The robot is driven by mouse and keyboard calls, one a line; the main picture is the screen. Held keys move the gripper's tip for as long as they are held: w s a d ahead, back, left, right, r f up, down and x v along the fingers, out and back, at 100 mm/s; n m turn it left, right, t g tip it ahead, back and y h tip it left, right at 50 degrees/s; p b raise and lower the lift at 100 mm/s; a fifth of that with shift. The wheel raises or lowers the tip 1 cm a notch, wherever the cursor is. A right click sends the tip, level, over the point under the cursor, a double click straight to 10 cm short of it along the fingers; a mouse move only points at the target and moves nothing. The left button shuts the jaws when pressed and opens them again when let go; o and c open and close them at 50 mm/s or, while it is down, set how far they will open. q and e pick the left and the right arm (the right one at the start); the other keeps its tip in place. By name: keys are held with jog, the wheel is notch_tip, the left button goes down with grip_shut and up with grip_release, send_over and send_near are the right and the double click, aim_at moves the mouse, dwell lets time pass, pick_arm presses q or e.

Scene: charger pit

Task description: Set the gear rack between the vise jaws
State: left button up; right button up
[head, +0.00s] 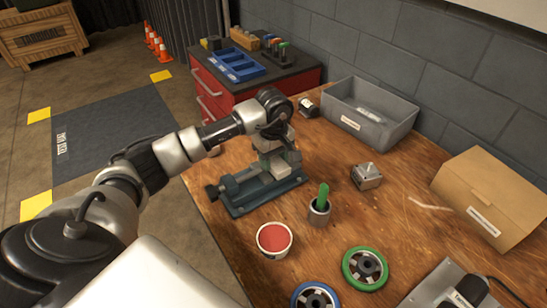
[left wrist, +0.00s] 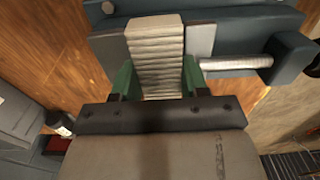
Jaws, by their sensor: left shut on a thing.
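The dark teal vise (head: 240,197) stands near the table's left edge in the head view. My left gripper (head: 274,150) points down over its jaws. In the left wrist view, the green-padded fingers of this gripper (left wrist: 157,78) are shut on the gear rack (left wrist: 157,50), a pale ridged bar. Grey jaw plates of the vise (left wrist: 201,40) lie on both sides of the rack. The rack lines up with the gap between them; how deep it sits, and whether it touches them, I cannot tell. My right gripper is not in view.
Right of the vise stand a metal cup (head: 319,213) with a green-handled item, a metal block (head: 367,177) and a white tub (head: 274,251) with red contents. A grey bin (head: 395,130), a cardboard box (head: 490,185) and a green-rimmed wheel (head: 347,270) stand farther right.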

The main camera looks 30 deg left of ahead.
aim_at(274, 159)
pick_arm(q)
jog(key=shift+f, duration=0.15)
jog(key=o, duration=1.1)
jog(key=shift+c, duration=0.2)
notch_tip(274, 159, up, 8)
jog(key=p, duration=0.5)
